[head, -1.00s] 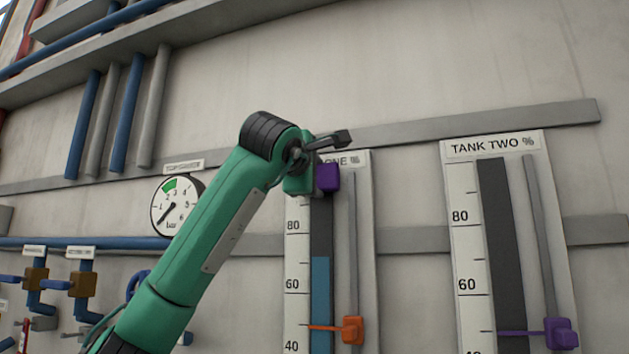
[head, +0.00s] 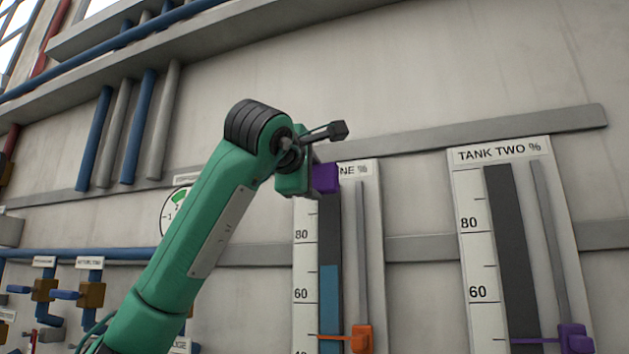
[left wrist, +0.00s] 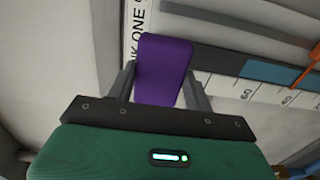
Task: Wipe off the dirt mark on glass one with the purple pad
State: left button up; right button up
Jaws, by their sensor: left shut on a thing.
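My left gripper (head: 312,180) is shut on the purple pad (head: 326,178), near the top of the tank one gauge panel. The pad also shows between the two fingers in the left wrist view (left wrist: 163,65). Glass one (head: 330,235) is a dark vertical strip with blue liquid up to about 70, beside a white scale. The pad covers part of the panel's name label and the area at the strip's top. I cannot tell whether the pad touches the glass. I see no dirt mark on the part of the glass in view. My right gripper is not in view.
An orange slider (head: 360,338) with a thin pointer crosses glass one low down. The tank two panel (head: 500,153) with a purple slider (head: 574,338) stands to the right. A round gauge (head: 172,212) is partly behind my left arm. Pipes and valves fill the left side.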

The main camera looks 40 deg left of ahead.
pick_arm(q)
jog(key=v, duration=0.3)
jog(key=shift+b, duration=0.3)
dwell(0.6)
